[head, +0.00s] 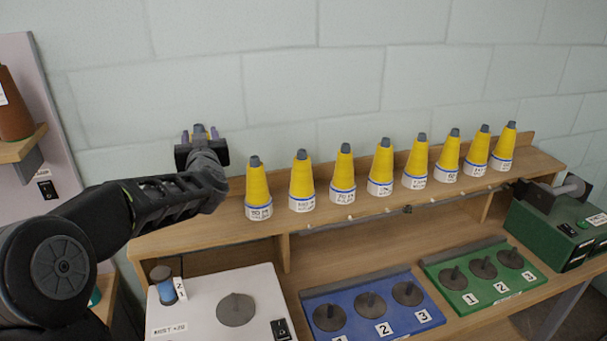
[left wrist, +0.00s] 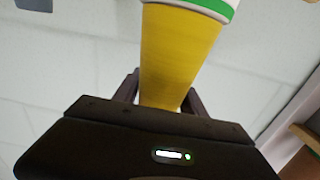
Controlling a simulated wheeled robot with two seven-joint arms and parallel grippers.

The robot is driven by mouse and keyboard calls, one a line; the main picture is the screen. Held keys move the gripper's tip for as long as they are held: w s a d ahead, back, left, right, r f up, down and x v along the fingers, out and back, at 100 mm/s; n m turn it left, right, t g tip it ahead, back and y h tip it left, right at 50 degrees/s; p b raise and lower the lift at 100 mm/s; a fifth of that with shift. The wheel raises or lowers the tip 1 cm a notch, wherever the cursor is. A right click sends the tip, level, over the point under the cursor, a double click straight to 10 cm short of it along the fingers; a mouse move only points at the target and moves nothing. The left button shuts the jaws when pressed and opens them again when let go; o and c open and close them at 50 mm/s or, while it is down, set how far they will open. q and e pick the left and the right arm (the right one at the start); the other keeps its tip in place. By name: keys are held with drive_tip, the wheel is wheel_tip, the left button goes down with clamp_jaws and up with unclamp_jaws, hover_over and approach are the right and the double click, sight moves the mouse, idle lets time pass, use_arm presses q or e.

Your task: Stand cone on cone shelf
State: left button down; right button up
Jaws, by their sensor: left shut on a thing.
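My left gripper (head: 200,134) is raised above and behind the left end of the wooden cone shelf (head: 180,233), near the wall. It is shut on a yellow cone (left wrist: 180,55) with a green band and white base, clear in the left wrist view, where the left gripper (left wrist: 162,100) has a finger on each side of it. In the head view the gripper hides most of this cone. Several yellow cones with blue bands, such as the leftmost one (head: 257,190), stand upright in a row on the shelf. My right gripper is not in view.
The shelf's left end is bare. Below it are a white scale box (head: 205,302) with a blue spool (head: 163,287), a blue peg tray (head: 375,327) and a green peg tray (head: 450,283). A green machine (head: 540,232) stands at the right.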

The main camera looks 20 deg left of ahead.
use_arm(q)
wheel_tip(320, 180, down, 6)
drive_tip(key=shift+f, duration=0.1)
idle(0.4)
wheel_tip(320, 180, down, 4)
drive_tip(key=shift+r+p, duration=0.15)
drive_tip(key=shift+p, duration=0.35)
drive_tip(key=c, duration=0.6)
unclamp_jaws()
drive_tip(key=shift+c, duration=0.2)
